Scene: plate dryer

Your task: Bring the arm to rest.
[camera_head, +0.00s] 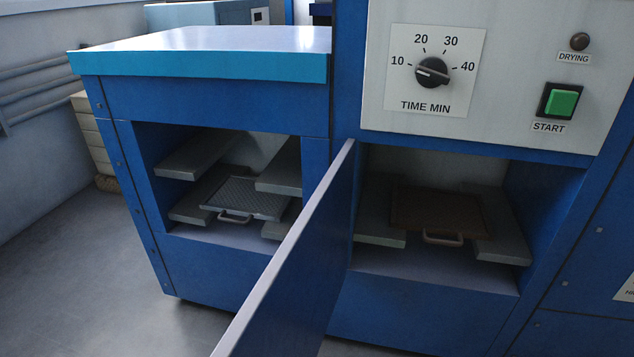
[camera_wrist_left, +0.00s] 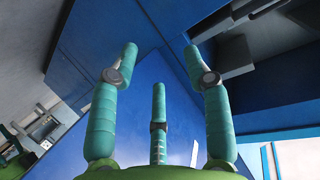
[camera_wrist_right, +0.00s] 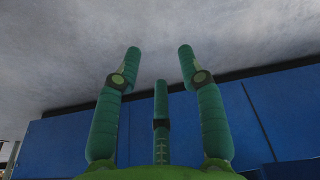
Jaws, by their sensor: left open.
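My left gripper (camera_wrist_left: 160,58) has three teal fingers, spread apart with nothing between them. A blue panel lies behind them in the left wrist view; I cannot tell the distance. My right gripper (camera_wrist_right: 160,58) has its green fingers spread and empty, with blue cabinet panels and a grey surface behind. Neither arm shows in the head view. The dryer's blue door (camera_head: 300,255) stands swung open. A brown plate with a handle (camera_head: 430,210) lies on rails in the right compartment. A grey textured plate with a handle (camera_head: 248,197) lies on rails in the left compartment.
The control panel has a time dial (camera_head: 432,72) pointing near 40, a green start button (camera_head: 562,103) and a dark drying lamp (camera_head: 579,41). The blue-edged worktop (camera_head: 210,45) is bare. The open door juts out between the compartments. Grey floor (camera_head: 80,270) is clear at the left.

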